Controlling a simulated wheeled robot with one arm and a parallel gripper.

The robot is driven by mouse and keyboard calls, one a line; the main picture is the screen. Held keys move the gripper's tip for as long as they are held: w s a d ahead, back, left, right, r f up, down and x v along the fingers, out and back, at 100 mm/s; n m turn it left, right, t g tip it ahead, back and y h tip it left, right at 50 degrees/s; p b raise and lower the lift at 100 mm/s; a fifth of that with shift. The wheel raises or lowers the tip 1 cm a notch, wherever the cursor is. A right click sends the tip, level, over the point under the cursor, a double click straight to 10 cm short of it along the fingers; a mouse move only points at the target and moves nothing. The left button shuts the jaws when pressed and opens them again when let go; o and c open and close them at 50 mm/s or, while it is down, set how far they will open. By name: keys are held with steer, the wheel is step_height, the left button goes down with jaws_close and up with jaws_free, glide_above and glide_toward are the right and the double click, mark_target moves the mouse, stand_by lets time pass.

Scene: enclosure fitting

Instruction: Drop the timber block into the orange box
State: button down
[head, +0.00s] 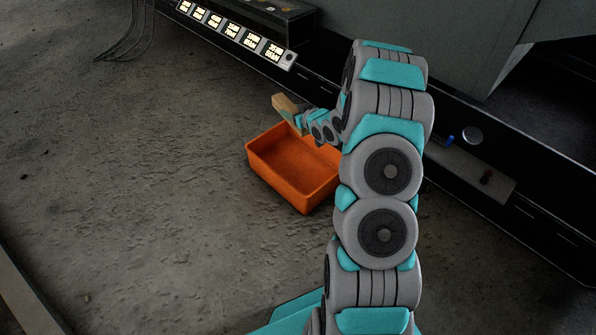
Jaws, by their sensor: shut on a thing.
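The timber block (284,105) is a small light-brown piece. My gripper (296,118) is shut on it, at the end of my teal and grey arm. The block shows at the far left corner of the orange box (318,195), near its back rim. I cannot tell from this one view how high above the box it is held. The orange box is open at the top and stands on the grey floor. My arm hides the box's right end. The part of the box's inside that shows looks empty.
Behind the box runs a dark enclosure edge with a lit label strip (236,32). A grey ledge (465,172) with small blue and red parts lies to the right. Dark cables (130,35) hang at the upper left. The floor left of the box is clear.

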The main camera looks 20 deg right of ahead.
step_height(320, 180, down, 12)
steer(key=s+d+y+b, duration=0.1)
steer(key=s+d+b, duration=0.1)
steer(key=b, duration=0.2)
steer(key=shift+s+d+r+n, duration=0.15)
steer(key=shift+s+d+n, duration=0.15)
steer(key=shift+s+n, duration=0.1)
steer(key=shift+c, duration=0.7)
jaws_free()
steer(key=v, duration=0.7)
steer(key=shift+s+r+p, duration=0.15)
steer(key=shift+s+p, duration=0.25)
steer(key=shift+r, duration=0.1)
